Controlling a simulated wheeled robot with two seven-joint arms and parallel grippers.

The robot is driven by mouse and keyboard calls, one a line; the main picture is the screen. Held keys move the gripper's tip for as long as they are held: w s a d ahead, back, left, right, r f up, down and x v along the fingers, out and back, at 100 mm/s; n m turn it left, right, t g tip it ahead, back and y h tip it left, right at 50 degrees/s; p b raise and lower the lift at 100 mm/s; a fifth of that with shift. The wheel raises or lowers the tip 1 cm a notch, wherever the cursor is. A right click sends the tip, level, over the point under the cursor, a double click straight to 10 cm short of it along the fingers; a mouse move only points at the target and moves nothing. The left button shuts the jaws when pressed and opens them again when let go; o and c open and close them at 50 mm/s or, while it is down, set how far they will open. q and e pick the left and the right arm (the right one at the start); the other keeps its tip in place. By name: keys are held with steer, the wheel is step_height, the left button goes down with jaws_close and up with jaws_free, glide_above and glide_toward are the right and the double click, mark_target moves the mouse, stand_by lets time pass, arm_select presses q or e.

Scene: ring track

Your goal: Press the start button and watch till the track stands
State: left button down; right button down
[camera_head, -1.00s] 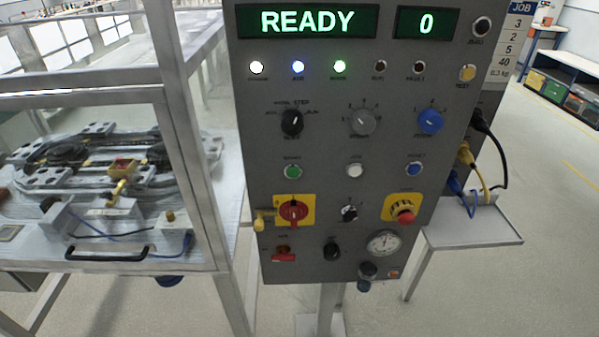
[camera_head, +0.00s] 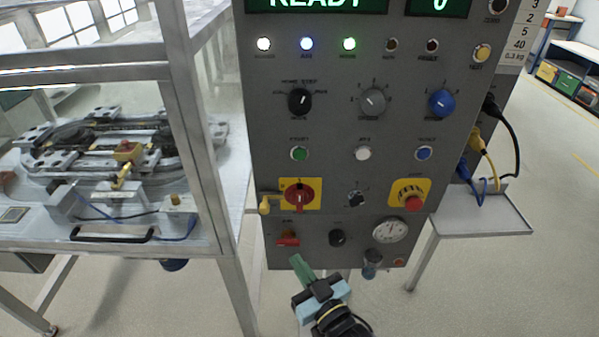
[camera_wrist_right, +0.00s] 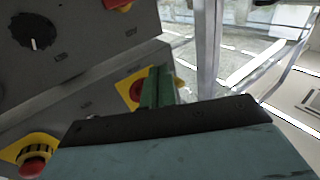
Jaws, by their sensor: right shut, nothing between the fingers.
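The green start button (camera_head: 299,153) sits on the grey control panel (camera_head: 330,120), at the left of a row with a white and a blue button. The display (camera_head: 316,4) is cut by the top edge and reads READY, with a 0 in the smaller one. The ring track (camera_head: 95,150) lies behind the clear guard at left. My right gripper (camera_head: 300,262), with green fingers, is shut and empty at the panel's lower edge, well below the start button. Its fingers (camera_wrist_right: 156,88) also show in the right wrist view. My left gripper is out of view.
White, blue and green lamps (camera_head: 349,44) are lit. A red-and-yellow rotary switch (camera_head: 300,194), a red emergency stop (camera_head: 413,202) and a gauge (camera_head: 390,230) lie between gripper and buttons. A small shelf (camera_head: 480,215) with cables stands at right. The floor at right is open.

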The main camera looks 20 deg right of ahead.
mark_target(300, 154)
step_height(300, 154, up, 20)
steer(key=s+t+y, duration=0.1)
steer(key=t+y, duration=0.1)
steer(key=t, duration=0.4)
steer(key=shift+s, duration=0.35)
steer(key=shift+w+d, duration=0.1)
steer(key=shift+w, duration=0.05)
steer(key=shift+w+d+b, duration=0.4)
steer(key=shift+w+b, duration=0.05)
steer(key=shift+w, duration=0.95)
steer(key=shift+w+d+b, duration=0.4)
steer(key=shift+w+b, duration=0.1)
steer(key=shift+w, duration=0.85)
steer(key=shift+w+d+b, duration=0.4)
steer(key=shift+w+b, duration=0.05)
steer(key=shift+w, duration=0.95)
steer(key=shift+w, duration=0.1)
steer(key=shift+w+d, duration=0.1)
steer(key=shift+w, duration=0.2)
